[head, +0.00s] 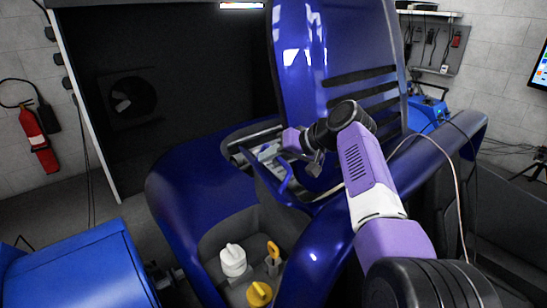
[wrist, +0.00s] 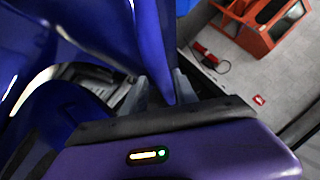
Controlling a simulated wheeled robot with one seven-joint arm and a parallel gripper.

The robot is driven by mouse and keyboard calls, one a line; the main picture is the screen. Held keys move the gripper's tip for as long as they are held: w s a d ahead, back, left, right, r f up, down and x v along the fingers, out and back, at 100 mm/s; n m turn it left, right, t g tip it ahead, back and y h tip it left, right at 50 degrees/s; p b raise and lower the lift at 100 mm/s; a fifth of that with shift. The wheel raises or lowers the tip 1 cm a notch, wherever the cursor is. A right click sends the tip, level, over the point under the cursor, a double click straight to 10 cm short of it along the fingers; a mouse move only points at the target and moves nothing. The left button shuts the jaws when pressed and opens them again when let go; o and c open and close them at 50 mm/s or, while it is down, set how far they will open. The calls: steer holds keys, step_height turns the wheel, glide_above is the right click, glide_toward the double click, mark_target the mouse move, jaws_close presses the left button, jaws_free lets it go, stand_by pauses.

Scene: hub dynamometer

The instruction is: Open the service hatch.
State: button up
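A large blue panel with dark slots (head: 345,50), which looks like the service hatch, stands raised and steep over the blue car body (head: 185,185). Below it is an opening with grey machinery (head: 265,150). My gripper (head: 294,150) is in front of the panel's lower part, above this opening. In the wrist view, a narrow blue edge (wrist: 158,50) runs down between the two grey fingers of my gripper (wrist: 163,88). The fingers lie close on both sides of it; whether they press on it is unclear. The fingertips are small and partly hidden in the head view.
A front bay holds a white cap (head: 233,259), a yellow cap (head: 259,294) and an orange-yellow handle (head: 273,250). A blue drum-like machine (head: 85,270) stands at lower left. A fire extinguisher (head: 37,138) hangs on the left wall. An orange box (wrist: 265,22) is on the floor.

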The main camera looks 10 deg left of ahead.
mark_target(274, 180)
steer(key=shift+r, duration=0.15)
steer(key=b+v, duration=0.1)
steer(key=v, duration=0.6)
steer(key=shift+d+r, duration=0.2)
steer(key=shift+d, duration=0.1)
steer(key=shift+s, duration=0.15)
steer(key=a+f+b, duration=0.1)
steer(key=f, duration=0.2)
steer(key=a+f+t+b, duration=0.1)
steer(key=a+f, duration=0.1)
steer(key=f, duration=0.1)
steer(key=s+a+f+t+b, duration=0.1)
steer(key=a+f, duration=0.1)
steer(key=f, duration=0.1)
steer(key=shift+s+f, duration=0.1)
steer(key=shift+f, duration=0.2)
steer(key=s+a+f+t+y+b, duration=0.1)
steer(key=s+a+f+t+b, duration=0.35)
steer(key=s+f, duration=0.45)
steer(key=s+n+t+y, duration=0.2)
steer(key=s+t, duration=0.1)
steer(key=s, duration=0.7)
steer(key=w+a+f+g, duration=0.1)
steer(key=w+a, duration=0.3)
steer(key=a, duration=0.3)
steer(key=shift+w, duration=0.2)
